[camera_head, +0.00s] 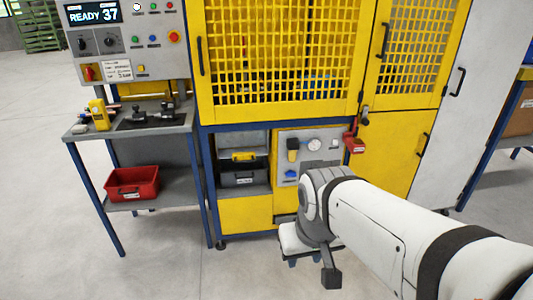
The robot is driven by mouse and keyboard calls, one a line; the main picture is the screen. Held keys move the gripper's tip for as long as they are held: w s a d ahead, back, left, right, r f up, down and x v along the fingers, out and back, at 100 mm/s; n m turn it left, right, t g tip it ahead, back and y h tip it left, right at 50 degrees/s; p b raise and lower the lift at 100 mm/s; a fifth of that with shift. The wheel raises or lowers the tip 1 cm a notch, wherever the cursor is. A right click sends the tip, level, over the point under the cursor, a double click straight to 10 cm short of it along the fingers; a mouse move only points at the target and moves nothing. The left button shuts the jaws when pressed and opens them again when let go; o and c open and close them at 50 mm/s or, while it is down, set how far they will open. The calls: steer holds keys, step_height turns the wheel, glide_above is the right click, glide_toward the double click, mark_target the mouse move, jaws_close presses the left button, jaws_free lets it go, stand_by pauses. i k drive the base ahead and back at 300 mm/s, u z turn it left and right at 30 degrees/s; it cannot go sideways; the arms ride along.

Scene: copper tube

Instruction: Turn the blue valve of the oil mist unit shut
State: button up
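The oil mist unit (322,135) is a light grey panel low in the machine's blue frame, with a round gauge (314,144) and a yellow-topped filter bowl (293,149). The small blue valve (291,173) sits below the bowl, at the panel's lower left. My arm comes in from the lower right. Its wrist covers the panel's lower right part. My gripper (297,241) is at the arm's end, below the blue valve in the picture and apart from it. Its fingers are not clear, so I cannot tell whether it is open or shut.
A red box (354,144) hangs right of the panel. A black case with a yellow handle (239,170) lies on the shelf to the left. A red bin (132,184) stands under the bench (75,131). Yellow mesh doors (280,108) are above. Floor in front is clear.

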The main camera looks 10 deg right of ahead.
mark_target(290, 174)
steer(key=u, duration=0.1)
steer(key=i, duration=1.55)
steer(key=z, duration=0.25)
